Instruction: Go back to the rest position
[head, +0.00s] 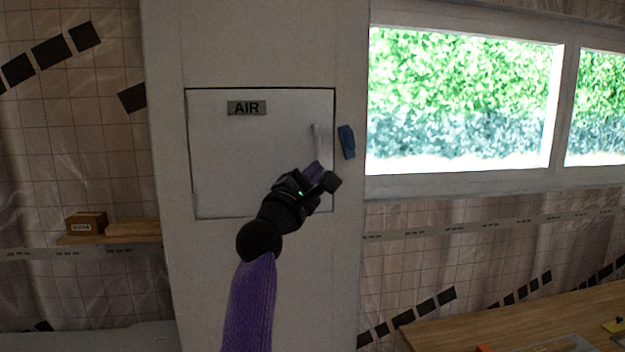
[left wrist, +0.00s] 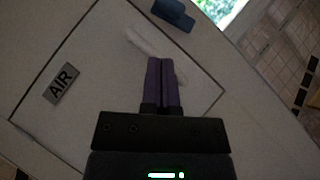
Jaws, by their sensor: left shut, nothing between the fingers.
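My left gripper (head: 316,170) reaches up in front of a white panel (head: 230,150) marked with a grey AIR label (head: 246,108). The panel lies flush in a pale wall column, with a dark seam around it. In the left wrist view the gripper's purple fingers (left wrist: 162,84) are together with nothing between them. A white handle (head: 317,138) stands at the panel's right side, just above the fingertips; it also shows beyond them in the left wrist view (left wrist: 146,42). I cannot tell whether they touch. My right gripper is not in view.
A blue piece (head: 347,142) sits on the column right of the panel. A window (head: 460,100) is at the right. A wooden table (head: 530,318) with several items stands at lower right. A small box (head: 87,223) rests on a shelf at the left.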

